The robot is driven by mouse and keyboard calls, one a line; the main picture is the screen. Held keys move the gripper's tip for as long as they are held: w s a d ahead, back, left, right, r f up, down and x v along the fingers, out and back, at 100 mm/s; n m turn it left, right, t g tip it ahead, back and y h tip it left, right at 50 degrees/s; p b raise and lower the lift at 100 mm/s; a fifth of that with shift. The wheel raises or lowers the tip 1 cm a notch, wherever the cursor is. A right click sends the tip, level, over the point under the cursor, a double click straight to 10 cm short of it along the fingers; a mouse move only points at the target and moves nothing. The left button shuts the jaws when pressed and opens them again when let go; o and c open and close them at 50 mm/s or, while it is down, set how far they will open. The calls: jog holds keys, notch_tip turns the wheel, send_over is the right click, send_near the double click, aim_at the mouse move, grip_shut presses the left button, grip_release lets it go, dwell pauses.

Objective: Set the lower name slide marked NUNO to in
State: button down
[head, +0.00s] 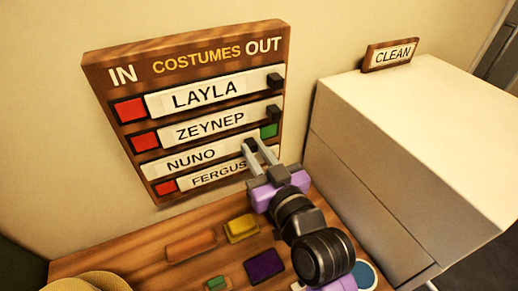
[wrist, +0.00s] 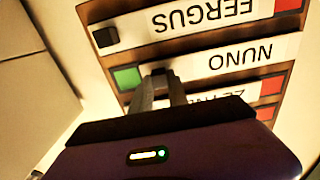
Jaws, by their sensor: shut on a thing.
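The costume board (head: 187,50) hangs on the wall, with IN at its left and OUT at its right. The NUNO slide (head: 192,160) is the third row down, between ZEYNEP and FERGUS. It sits at the IN end, with a green patch (head: 268,131) bare at its OUT end and no red at its left. My gripper (head: 257,150) is shut on the dark knob at the right end of this slide. In the wrist view, upside down, the fingertips meet the knob (wrist: 160,73) beside the green patch (wrist: 127,78). The fingers partly hide the knob.
The LAYLA (head: 205,95), ZEYNEP (head: 210,125) and FERGUS (head: 215,174) slides sit towards OUT, with red at their left ends. A white cabinet (head: 375,165) with a CLEAN sign (head: 391,55) stands close on the right. Coloured blocks, including a purple one (head: 264,266), lie on the table below.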

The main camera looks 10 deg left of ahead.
jog(key=shift+s+a, duration=0.15)
jog(key=shift+a, duration=0.05)
jog(key=c, duration=1.3)
grip_release()
jog(key=shift+a, duration=0.1)
jog(key=b+v, duration=0.2)
jog(key=v, duration=0.6)
